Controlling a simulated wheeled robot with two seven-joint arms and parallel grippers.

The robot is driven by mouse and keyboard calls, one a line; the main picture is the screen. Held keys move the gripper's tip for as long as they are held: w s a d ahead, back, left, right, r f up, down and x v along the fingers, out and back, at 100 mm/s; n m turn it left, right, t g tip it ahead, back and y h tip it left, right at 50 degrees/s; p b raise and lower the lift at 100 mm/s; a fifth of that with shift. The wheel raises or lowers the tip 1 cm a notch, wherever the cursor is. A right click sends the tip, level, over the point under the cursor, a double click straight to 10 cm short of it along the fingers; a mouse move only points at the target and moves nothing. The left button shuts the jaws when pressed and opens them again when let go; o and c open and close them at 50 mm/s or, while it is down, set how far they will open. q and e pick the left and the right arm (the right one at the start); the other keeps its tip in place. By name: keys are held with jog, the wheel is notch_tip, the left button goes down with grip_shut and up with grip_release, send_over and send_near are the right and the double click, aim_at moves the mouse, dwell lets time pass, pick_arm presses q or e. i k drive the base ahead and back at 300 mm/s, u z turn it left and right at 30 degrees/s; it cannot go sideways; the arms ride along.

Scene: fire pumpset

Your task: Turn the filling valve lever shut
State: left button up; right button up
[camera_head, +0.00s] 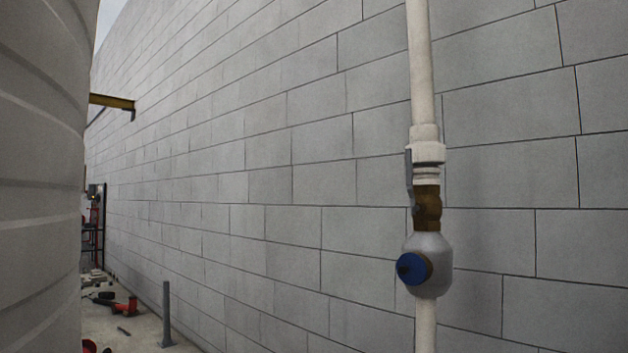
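A brass valve (427,207) sits in a vertical white pipe (421,75) that runs in front of the block wall, right of centre. Its grey lever (409,177) points up along the left side of the pipe, roughly in line with it. Below the valve is a grey rounded fitting (429,247) with a blue round cap (412,268) facing left. Neither of my grippers shows in the head view.
A large ribbed grey tank (40,180) fills the left side. The grey block wall (270,150) runs back along the right. Between them is a strip of floor with a grey post (167,312), red tools (124,306) and a dark rack (97,225) farther back.

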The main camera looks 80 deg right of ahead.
aim_at(408, 152)
jog(key=z, duration=2.25)
jog(key=i, duration=4.55)
jog(key=z, duration=2.4)
